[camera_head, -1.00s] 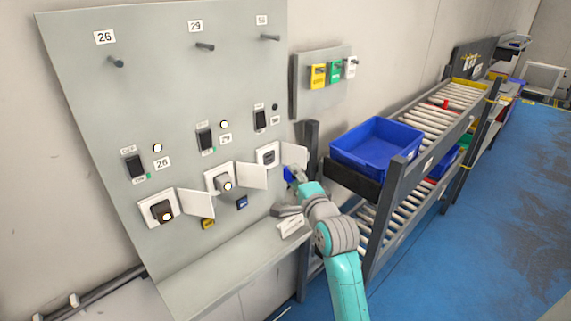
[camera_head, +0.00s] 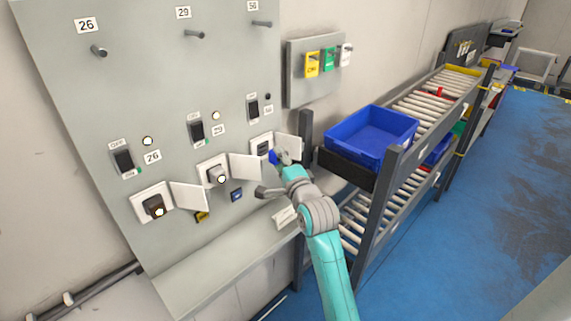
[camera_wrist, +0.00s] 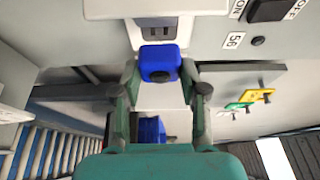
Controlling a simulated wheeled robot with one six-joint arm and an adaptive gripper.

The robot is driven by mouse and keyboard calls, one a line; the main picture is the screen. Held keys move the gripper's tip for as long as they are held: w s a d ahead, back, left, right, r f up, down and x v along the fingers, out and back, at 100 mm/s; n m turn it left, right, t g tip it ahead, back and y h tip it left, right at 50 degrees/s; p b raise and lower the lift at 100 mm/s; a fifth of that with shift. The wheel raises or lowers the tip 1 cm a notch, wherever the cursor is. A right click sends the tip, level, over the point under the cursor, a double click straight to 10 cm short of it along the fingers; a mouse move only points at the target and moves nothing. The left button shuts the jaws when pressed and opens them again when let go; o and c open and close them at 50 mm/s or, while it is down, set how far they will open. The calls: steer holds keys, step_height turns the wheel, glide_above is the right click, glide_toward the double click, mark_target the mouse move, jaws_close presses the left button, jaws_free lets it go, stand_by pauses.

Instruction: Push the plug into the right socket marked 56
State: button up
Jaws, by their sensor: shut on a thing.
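The right socket (camera_head: 263,146), under the number 56, has its white cover open to the right. It shows in the wrist view as a white housing with dark slots (camera_wrist: 155,30). My gripper (camera_head: 279,160) is shut on a blue plug (camera_wrist: 160,63) just in front of this socket. In the wrist view the plug sits between both fingers, lined up with the slots. A small gap seems to remain, but contact is hard to tell. In the head view the plug (camera_head: 273,157) is partly hidden by the gripper.
Switches (camera_head: 253,107) sit above the sockets. A grey ledge (camera_head: 215,250) runs below the panel. A blue bin (camera_head: 369,137) stands on the roller rack at the right.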

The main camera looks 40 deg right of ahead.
mark_target(274, 160)
steer(key=shift+w, duration=1.35)
steer(key=shift+w+a, duration=0.15)
steer(key=shift+w, duration=0.45)
stand_by(1.2)
steer(key=o, duration=1.1)
steer(key=shift+o, duration=0.2)
steer(key=shift+s, duration=0.1)
steer(key=v, duration=1.2)
